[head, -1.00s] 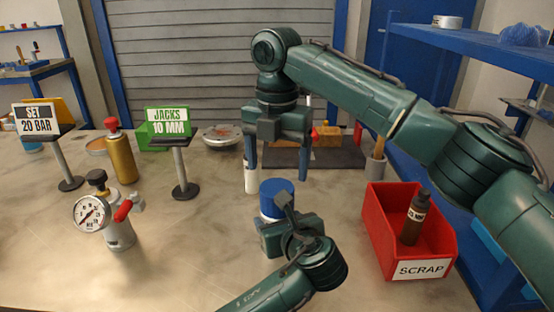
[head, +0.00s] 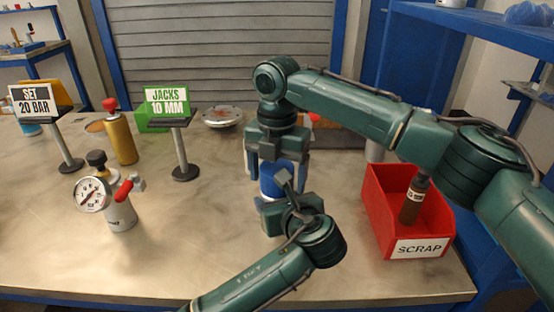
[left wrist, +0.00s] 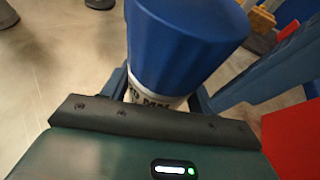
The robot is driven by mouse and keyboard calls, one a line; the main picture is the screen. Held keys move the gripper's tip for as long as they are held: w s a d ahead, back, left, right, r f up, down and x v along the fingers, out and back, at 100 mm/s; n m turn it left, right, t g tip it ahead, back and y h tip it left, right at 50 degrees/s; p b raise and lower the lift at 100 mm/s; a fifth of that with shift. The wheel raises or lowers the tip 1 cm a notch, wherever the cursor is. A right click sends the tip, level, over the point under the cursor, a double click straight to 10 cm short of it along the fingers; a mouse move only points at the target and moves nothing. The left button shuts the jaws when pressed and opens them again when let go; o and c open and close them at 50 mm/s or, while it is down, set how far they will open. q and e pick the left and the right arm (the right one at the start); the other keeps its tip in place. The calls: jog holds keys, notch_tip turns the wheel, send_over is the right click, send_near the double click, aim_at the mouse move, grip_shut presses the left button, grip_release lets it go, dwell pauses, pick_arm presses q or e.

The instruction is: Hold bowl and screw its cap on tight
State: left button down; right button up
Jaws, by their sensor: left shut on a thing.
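The bowl (left wrist: 160,99) is a white body with dark lettering, upright under a wide blue cap (head: 270,181). The cap also fills the upper middle of the left wrist view (left wrist: 185,40). My left gripper (head: 275,205) is shut on the bowl just below the cap. My right gripper (head: 277,168) points down over the cap, its fingers spread on either side of it. One of its fingers shows at the right of the left wrist view. I cannot tell whether its fingers touch the cap. The thread between cap and bowl is hidden.
A red SCRAP bin (head: 378,220) with a brown bottle (head: 414,198) stands at the right. A gauge vessel (head: 121,213), a gold cylinder (head: 121,140) and sign stands (head: 182,150) are at the left. The front left of the table is clear.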

jog(key=shift+f, duration=0.2)
jog(key=c, duration=1.1)
jog(key=shift+o, duration=0.2)
jog(key=m, duration=0.6)
jog(key=shift+m, duration=0.3)
jog(key=m, duration=0.6)
jog(key=o, duration=1.1)
jog(key=shift+s, duration=0.1)
jog(key=shift+a, duration=0.1)
